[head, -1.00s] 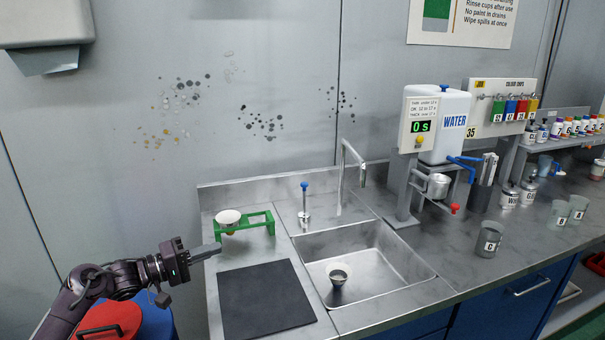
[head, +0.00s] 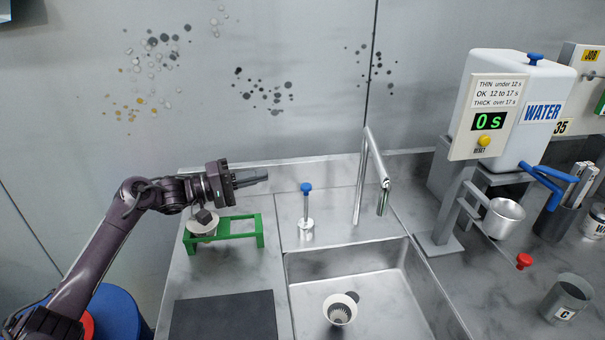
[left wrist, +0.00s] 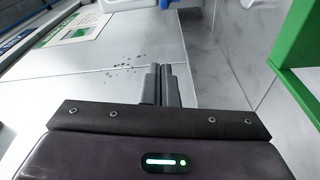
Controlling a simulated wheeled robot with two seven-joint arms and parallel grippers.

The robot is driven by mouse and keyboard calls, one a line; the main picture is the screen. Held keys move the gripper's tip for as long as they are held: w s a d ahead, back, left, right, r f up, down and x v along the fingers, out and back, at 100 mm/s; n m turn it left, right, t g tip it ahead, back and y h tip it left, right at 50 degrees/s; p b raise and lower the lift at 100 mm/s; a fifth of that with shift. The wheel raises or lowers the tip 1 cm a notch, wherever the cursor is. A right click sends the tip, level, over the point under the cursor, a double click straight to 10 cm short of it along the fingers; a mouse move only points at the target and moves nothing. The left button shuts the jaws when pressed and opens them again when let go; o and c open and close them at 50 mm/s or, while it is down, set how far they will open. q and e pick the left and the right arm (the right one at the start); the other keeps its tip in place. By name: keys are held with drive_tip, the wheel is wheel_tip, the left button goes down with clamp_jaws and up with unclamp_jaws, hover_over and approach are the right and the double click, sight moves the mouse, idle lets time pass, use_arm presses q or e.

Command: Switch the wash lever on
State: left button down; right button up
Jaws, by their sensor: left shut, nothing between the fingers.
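The wash lever (head: 306,213) is a thin upright metal post with a blue knob, standing on the steel counter behind the sink and left of the tap (head: 366,185). My left gripper (head: 266,178) is shut and empty. In the head view its fingertips point right, toward the blue knob, a short gap to its left. The left wrist view shows the closed fingers (left wrist: 160,85) side by side with nothing between them. A small blue thing at the top edge there is too cut off to name surely. My right gripper is in neither view.
A green rack (head: 259,241) holding a white cup (head: 202,226) stands below my left wrist. The sink (head: 408,292) holds a small cup (head: 340,309). A dark mat (head: 225,318) lies left of it. A water tank (head: 528,100) with a timer stands right.

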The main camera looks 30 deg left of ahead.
use_arm(q)
drive_tip(key=p, duration=0.4)
hover_over(306, 205)
drive_tip(key=a, duration=0.3)
drive_tip(key=shift+w+a+f, duration=0.1)
drive_tip(key=shift+w+f, duration=0.05)
drive_tip(key=shift+w, duration=0.3)
drive_tip(key=shift+s, duration=0.1)
